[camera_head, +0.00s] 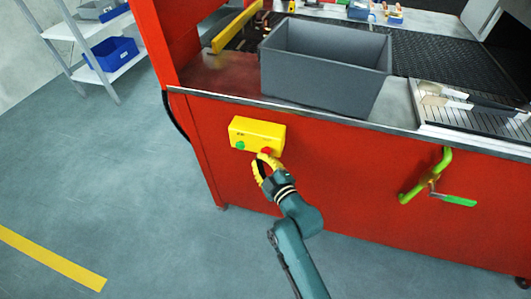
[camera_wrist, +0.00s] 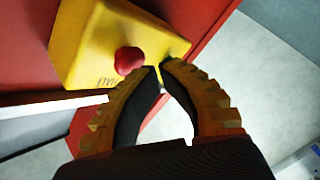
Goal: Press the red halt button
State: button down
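The red halt button (camera_head: 267,151) is a round knob on the right part of a yellow control box (camera_head: 257,131), which is fixed to the red side panel of the machine. A green button (camera_head: 240,145) sits on the left part of the box. My gripper (camera_head: 265,158) is shut and empty, its fingertips just in front of the box close to the red button. In the wrist view the red button (camera_wrist: 128,60) shows left of the fingertips (camera_wrist: 162,68). I cannot tell whether they touch the box.
A grey bin (camera_head: 325,90) stands on the machine top above the box. A green handle (camera_head: 430,180) sticks out of the red panel to the right. A shelf with a blue bin (camera_head: 112,54) stands at the back left. The floor at left is clear.

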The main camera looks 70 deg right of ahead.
jog(key=shift+d+b, duration=0.55)
dwell(0.5)
jog(key=shift+a, duration=0.15)
jog(key=shift+a+p, duration=0.75)
jog(key=shift+p, duration=0.15)
jog(key=a, duration=0.5)
jog(key=shift+s+p, duration=0.1)
jog(key=shift+p, duration=0.2)
